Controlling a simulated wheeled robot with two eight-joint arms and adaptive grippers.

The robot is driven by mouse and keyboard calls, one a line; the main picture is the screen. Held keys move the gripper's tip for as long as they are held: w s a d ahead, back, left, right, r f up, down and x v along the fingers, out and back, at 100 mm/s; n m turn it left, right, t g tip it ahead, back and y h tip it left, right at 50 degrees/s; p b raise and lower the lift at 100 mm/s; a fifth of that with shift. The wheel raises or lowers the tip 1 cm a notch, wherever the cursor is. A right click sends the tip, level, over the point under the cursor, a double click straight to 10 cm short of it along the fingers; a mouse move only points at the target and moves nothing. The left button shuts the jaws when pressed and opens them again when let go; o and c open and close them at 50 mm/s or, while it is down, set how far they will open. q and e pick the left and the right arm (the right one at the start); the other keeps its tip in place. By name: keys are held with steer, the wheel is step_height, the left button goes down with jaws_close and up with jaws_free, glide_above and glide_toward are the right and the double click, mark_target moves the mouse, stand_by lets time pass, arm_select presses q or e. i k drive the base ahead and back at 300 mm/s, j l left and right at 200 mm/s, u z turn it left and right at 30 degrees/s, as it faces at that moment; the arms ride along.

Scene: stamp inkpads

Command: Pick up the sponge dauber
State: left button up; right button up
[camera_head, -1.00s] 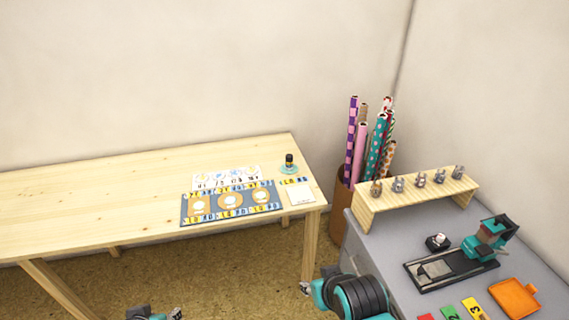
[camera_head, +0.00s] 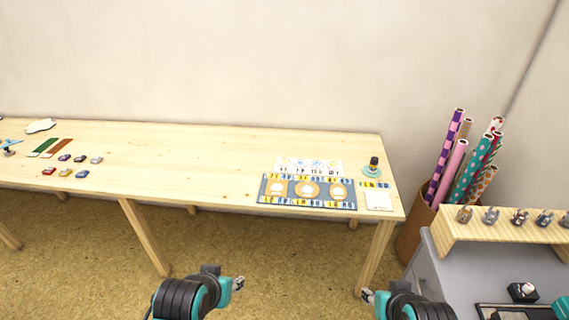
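A small upright dark object with a gold band, which looks like the sponge dauber (camera_head: 374,162), stands on a round teal saucer (camera_head: 372,174) at the right end of the wooden table (camera_head: 190,150). My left gripper (camera_head: 238,284) is low in the view, left of centre, in front of the table. My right gripper (camera_head: 367,296) is low and right of centre. Both grippers are well apart from the dauber. Their fingers are too small to tell whether they are open or shut.
A blue mat (camera_head: 263,198) with round designs and a white pad (camera_head: 378,201) lie near the dauber. Several small inkpads (camera_head: 82,174) sit at the table's left. A bin of paper rolls (camera_head: 413,235) and a grey cabinet (camera_head: 462,268) with a wooden rack (camera_head: 480,228) stand right.

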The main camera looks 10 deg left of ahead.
mark_target(375, 161)
steer(key=i+l+u, duration=0.15)
steer(key=i, duration=0.4)
steer(key=i+l+u, duration=0.15)
steer(key=i+l, duration=0.3)
steer(key=i+l+u, duration=0.15)
steer(key=i+l, duration=0.2)
steer(key=i, duration=0.25)
